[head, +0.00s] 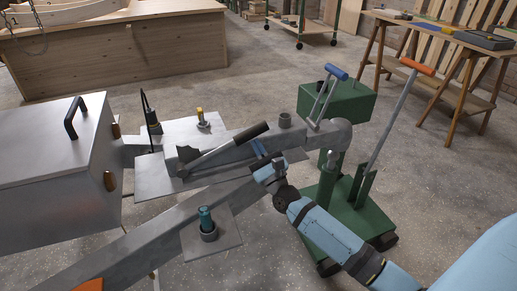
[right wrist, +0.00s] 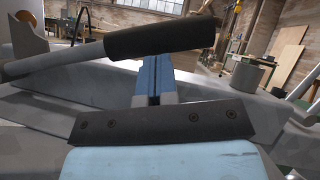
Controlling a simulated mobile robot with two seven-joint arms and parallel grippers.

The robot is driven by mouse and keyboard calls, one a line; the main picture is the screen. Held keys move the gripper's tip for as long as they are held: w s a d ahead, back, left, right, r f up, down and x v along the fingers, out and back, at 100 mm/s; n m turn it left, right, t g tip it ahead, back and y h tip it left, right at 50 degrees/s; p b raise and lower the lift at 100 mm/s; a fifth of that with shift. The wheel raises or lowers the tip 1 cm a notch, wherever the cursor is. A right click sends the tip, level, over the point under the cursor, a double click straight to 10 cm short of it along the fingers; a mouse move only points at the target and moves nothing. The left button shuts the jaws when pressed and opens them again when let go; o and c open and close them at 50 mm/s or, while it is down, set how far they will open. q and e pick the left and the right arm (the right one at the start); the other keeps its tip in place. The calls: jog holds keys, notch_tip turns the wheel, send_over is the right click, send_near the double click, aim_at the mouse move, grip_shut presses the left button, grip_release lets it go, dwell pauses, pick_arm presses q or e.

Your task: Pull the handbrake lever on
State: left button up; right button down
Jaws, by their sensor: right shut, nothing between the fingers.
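The handbrake lever (head: 222,151) is a grey bar with a black grip, on the trailer's drawbar. It lies low, tilted slightly up toward its grip end on the right. In the right wrist view the lever's grip (right wrist: 160,39) crosses above my fingers and covers their tips. My right gripper (head: 257,147) has blue fingers that are together and empty, close by the grip. The fingers (right wrist: 154,78) point toward the grip's underside; I cannot tell whether they touch it. My left gripper is not in view.
A metal box (head: 50,170) sits left on the trailer. A green wheeled stand (head: 345,215) with an orange-handled bar (head: 392,120) stands right of the coupling. A wooden bench (head: 120,55) and a work table (head: 440,38) stand behind. Floor between them is clear.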

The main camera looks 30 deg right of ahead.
jog(key=shift+r, duration=0.1)
jog(key=shift+r+p, duration=0.2)
jog(key=shift+p, duration=0.15)
pick_arm(q)
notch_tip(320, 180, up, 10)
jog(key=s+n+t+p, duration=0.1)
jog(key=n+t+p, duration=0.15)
jog(key=p, duration=0.65)
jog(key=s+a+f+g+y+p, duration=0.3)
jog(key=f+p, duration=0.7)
jog(key=p, duration=0.7)
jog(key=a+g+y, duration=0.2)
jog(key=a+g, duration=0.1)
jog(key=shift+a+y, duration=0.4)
pick_arm(e)
jog(key=w+a+r+n+g+y, duration=0.3)
jog(key=a+r+n+g+y, duration=0.2)
jog(key=a+r+n, duration=0.9)
notch_tip(320, 180, up, 2)
jog(key=shift+w+a+r+n+y, duration=0.2)
jog(key=shift+n+y, duration=0.2)
jog(key=shift+y, duration=0.5)
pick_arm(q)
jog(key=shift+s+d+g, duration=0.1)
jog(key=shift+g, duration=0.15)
pick_arm(e)
jog(key=shift+a+r+g, duration=0.15)
jog(key=shift+g, duration=0.15)
jog(key=shift+s, duration=0.15)
